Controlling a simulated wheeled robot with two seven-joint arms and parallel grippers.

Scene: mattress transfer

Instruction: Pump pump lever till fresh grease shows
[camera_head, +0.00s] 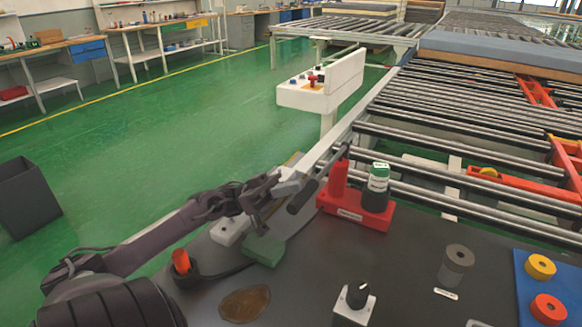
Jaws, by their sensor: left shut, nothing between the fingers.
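My left arm reaches in from the left. My left gripper (262,212) is shut and empty, above the dark worktop near its far left edge. Just right of it is a black cylindrical grip (302,195) beside a pale metal part (288,184); this may be the pump lever, but I cannot tell for sure. I cannot tell whether the gripper touches it. A brown, grease-like patch (245,304) lies flat on the worktop nearer to me. I cannot tell whether it is fresh grease. My right gripper is out of view.
A red holder (350,212) with a red cylinder and a green-capped bottle (377,184) stands right of the grip. A green block (264,251) lies below the gripper. Rollers lie beyond.

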